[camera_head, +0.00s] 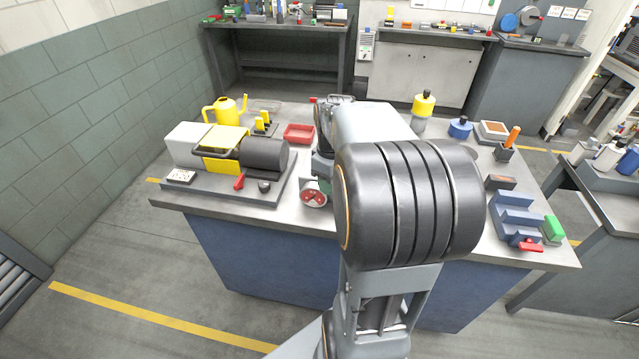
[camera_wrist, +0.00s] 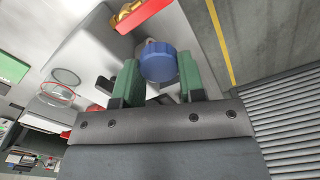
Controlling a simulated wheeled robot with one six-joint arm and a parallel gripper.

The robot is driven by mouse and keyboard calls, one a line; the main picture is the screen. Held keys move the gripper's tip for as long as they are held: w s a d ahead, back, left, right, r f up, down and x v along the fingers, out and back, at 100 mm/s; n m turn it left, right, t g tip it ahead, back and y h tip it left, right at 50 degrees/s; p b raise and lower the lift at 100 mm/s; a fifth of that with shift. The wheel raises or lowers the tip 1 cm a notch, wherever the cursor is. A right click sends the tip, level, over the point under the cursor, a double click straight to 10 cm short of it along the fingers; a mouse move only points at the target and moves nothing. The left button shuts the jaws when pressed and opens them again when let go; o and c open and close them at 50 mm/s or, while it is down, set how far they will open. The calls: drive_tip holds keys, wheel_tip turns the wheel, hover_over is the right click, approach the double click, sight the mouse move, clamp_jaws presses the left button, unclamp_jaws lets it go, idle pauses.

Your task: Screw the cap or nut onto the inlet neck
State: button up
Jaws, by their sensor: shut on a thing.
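In the wrist view, a round blue cap (camera_wrist: 158,64) with a ribbed rim sits between the green-padded fingers of my gripper (camera_wrist: 160,76). My gripper is shut on it, with one finger on each side. A pale grey round part shows just behind the cap; I cannot tell whether it is the inlet neck or whether the cap touches it. In the head view my arm covers the middle of the bench and hides the cap, the inlet neck and most of my gripper.
A red tray (camera_head: 300,133) lies on the bench; it also shows close above the cap in the wrist view (camera_wrist: 146,14), with brass-coloured parts. A pump unit (camera_head: 264,155) stands left. A red round part (camera_head: 314,193) is near the front edge. A blue-topped jar (camera_head: 460,128) and blue block (camera_head: 516,215) stand right.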

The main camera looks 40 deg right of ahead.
drive_tip(key=shift+s+d+r+p, duration=0.1)
drive_tip(key=shift+s+r+p, duration=0.05)
drive_tip(key=shift+r+p, duration=2.55)
drive_tip(key=shift+r+b, duration=0.3)
drive_tip(key=shift+b, duration=0.1)
